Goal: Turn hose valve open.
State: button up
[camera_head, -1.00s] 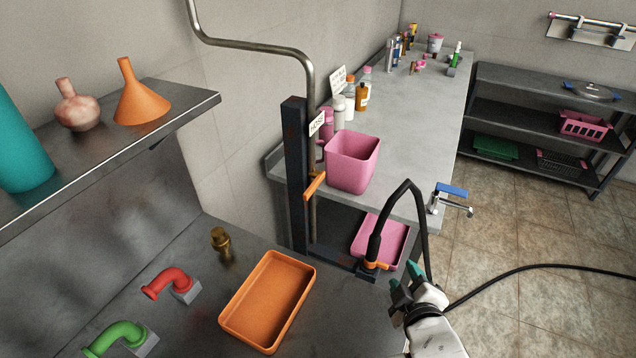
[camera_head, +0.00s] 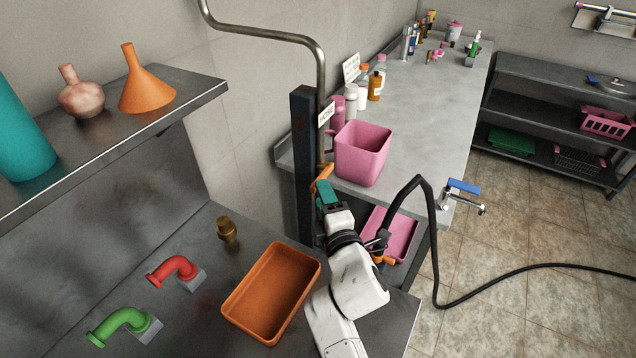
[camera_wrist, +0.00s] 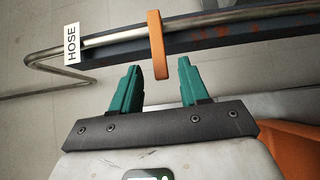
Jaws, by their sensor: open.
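The hose valve's orange lever (camera_head: 323,176) sits on the metal pipe (camera_head: 321,75) beside a dark post (camera_head: 303,130) with a HOSE sign (camera_head: 326,113). In the wrist view the lever (camera_wrist: 157,45) lies crosswise to the pipe, and its free end reaches between my fingertips in the picture. My gripper (camera_head: 325,190) is open, with teal fingers, just below the lever in the head view. In the wrist view my gripper (camera_wrist: 159,72) has one finger on each side of the lever's end, with gaps showing. The lever's lower part is partly hidden by my fingers in the head view.
A pink bin (camera_head: 363,155) stands on the counter just right of the post. An orange tray (camera_head: 232,308) lies on the metal bench, left of my arm. A black hose (camera_head: 433,240) loops to the right of my arm. Red (camera_head: 176,270) and green (camera_head: 123,324) pipe fittings sit further left.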

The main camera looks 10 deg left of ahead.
aim_at(322, 177)
jog(key=shift+x, duration=2.6)
grip_shut()
